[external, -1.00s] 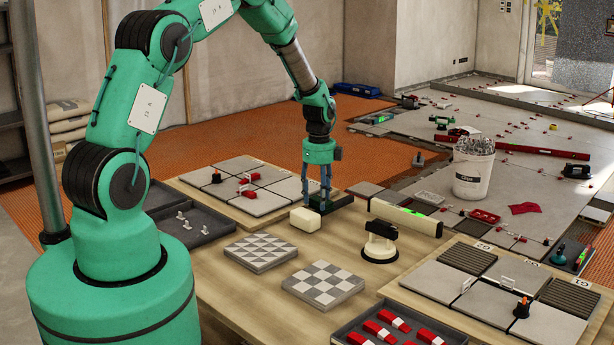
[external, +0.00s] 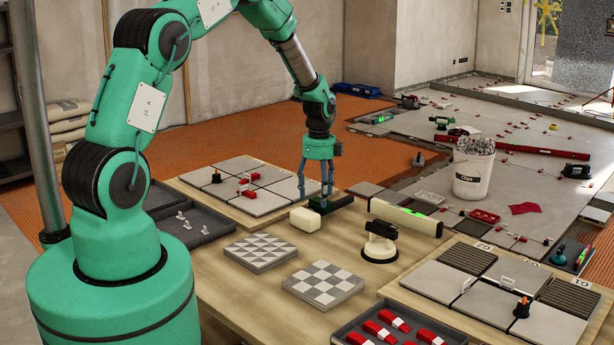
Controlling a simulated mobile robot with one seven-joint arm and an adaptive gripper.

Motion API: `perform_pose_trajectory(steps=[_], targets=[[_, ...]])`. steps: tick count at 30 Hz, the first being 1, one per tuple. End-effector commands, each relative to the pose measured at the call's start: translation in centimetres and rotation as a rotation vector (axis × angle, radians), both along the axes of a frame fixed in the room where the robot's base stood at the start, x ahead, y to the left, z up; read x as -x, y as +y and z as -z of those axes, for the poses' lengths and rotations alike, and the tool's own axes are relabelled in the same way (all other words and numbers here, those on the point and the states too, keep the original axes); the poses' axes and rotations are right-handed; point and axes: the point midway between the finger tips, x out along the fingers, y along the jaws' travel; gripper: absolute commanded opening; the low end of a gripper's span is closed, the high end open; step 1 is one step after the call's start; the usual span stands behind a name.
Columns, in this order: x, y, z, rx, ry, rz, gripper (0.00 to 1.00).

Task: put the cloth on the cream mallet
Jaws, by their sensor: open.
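The cream mallet's blocky head (external: 307,220) lies on the wooden workbench, with its handle not clearly visible. A flat dark green piece (external: 342,203), possibly the cloth, lies just behind and to the right of it. My gripper (external: 315,197) points down with its fingers open, low over the dark piece and behind the mallet head. I cannot tell whether the fingers touch the dark piece. A red cloth-like piece (external: 525,208) lies farther off on the tiled floor.
A cream level (external: 405,217) and a black-and-cream suction lifter (external: 380,243) stand to the right. Two patterned tiles (external: 323,285) lie in front. Grey tiles (external: 220,180) with clips are at left. A tray of red wedges (external: 385,328) is at the front right.

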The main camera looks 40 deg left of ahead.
Motion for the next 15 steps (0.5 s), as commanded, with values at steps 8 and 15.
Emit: perform_pose_trajectory(steps=[8, 15], targets=[[-0.1, 0.0, -4.4, -0.001, -0.003, 0.000, 0.68], [0.0, 0.0, -8.1, 0.000, -0.002, 0.000, 0.68]])
